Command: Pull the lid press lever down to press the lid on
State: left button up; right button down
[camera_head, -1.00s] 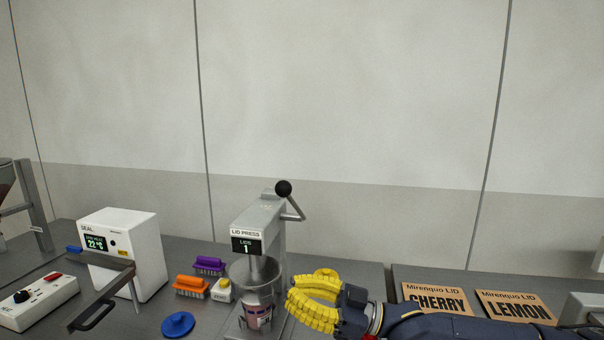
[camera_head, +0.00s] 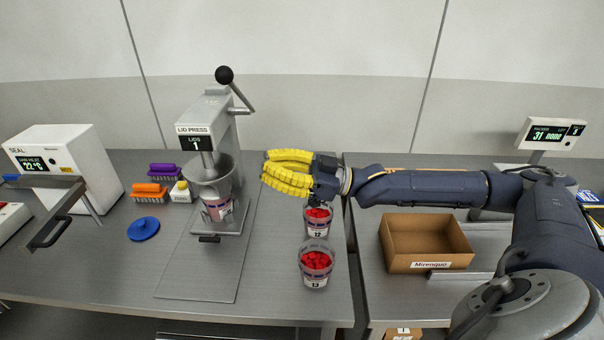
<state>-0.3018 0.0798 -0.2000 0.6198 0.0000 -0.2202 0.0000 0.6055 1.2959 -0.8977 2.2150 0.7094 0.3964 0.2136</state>
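The lid press (camera_head: 205,112) stands on the left table, with a small display reading 1. Its lever (camera_head: 241,100) is raised, and the black ball knob (camera_head: 224,75) is at the top, above the press head. A labelled cup (camera_head: 217,211) sits under the press head, partly behind a clear round guard (camera_head: 212,178). I cannot tell whether a lid is on this cup. My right gripper (camera_head: 266,169) has yellow fingers, looks open and empty, and is right of the press, below and apart from the knob. My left gripper is out of view.
Two cups of red pieces (camera_head: 316,263) stand near the table's right edge, one partly below my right gripper. A white sealer (camera_head: 65,165), brushes (camera_head: 149,193) and a blue disc (camera_head: 143,228) are left. A cardboard box (camera_head: 425,235) is right.

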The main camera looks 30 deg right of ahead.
jog(key=s+v, duration=0.1)
jog(key=v, duration=0.6)
jog(key=shift+s+a+r, duration=0.2)
jog(key=shift+s+r, duration=0.1)
jog(key=shift+s, duration=0.1)
